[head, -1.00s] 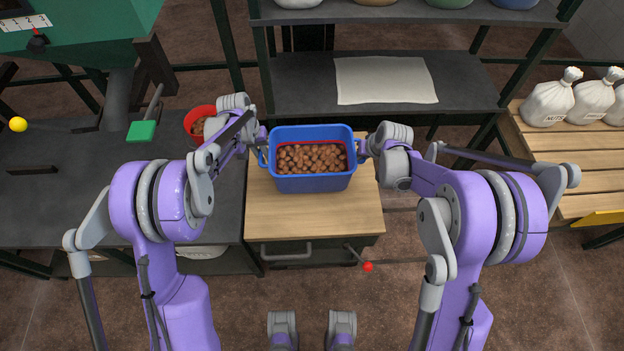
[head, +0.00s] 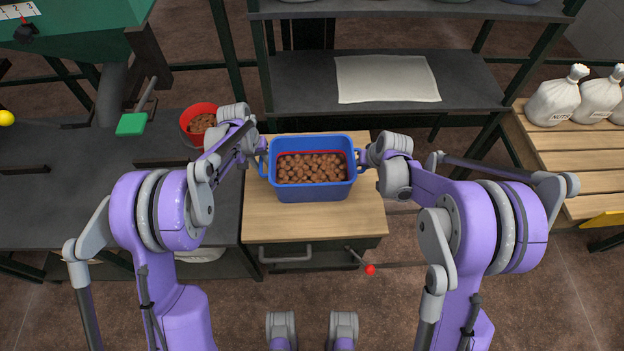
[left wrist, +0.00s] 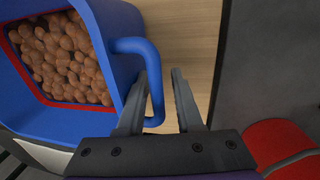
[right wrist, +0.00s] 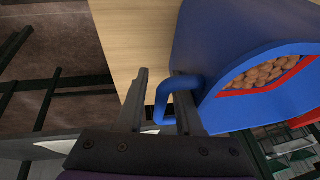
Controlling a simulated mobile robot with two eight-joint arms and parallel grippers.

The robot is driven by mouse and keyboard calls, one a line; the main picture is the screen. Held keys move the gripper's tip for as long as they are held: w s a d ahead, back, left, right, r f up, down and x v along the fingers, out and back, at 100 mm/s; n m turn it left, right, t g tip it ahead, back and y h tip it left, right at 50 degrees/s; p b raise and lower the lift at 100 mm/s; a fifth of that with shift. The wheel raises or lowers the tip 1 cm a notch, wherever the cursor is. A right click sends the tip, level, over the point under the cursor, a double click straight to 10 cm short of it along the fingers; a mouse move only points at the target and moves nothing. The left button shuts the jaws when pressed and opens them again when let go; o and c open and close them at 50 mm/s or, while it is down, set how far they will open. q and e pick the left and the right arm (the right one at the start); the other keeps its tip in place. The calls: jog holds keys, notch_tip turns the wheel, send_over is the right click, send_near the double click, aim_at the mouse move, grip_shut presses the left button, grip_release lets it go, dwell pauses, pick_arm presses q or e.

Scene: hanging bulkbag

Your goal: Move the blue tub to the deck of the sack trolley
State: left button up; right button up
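The blue tub (head: 312,191) is full of brown nuts, has a red inner rim and stands upright on a wooden-topped bench (head: 310,222). My left gripper (head: 262,158) is at the tub's left handle. In the left wrist view its fingers (left wrist: 160,100) are open, one on each side of the blue handle (left wrist: 155,85). My right gripper (head: 366,158) is at the right handle. In the right wrist view its open fingers (right wrist: 158,100) straddle that handle (right wrist: 163,100), with a gap on the outer side. The slatted wooden deck (head: 565,150) at right seems to be the trolley's.
White nut sacks (head: 553,101) stand at the back of the slatted deck. A shelf with a white sheet (head: 385,80) is behind. A red-knobbed lever (head: 370,269) juts from the bench front.

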pick_arm(q)
jog(key=shift+d, duration=0.15)
pick_arm(e)
jog(key=shift+a, duration=0.15)
jog(key=shift+r, duration=0.15)
pick_arm(q)
notch_tip(320, 180, up, 8)
jog(key=a, duration=0.1)
jog(key=shift+a, duration=0.4)
pick_arm(e)
jog(key=v, duration=1.2)
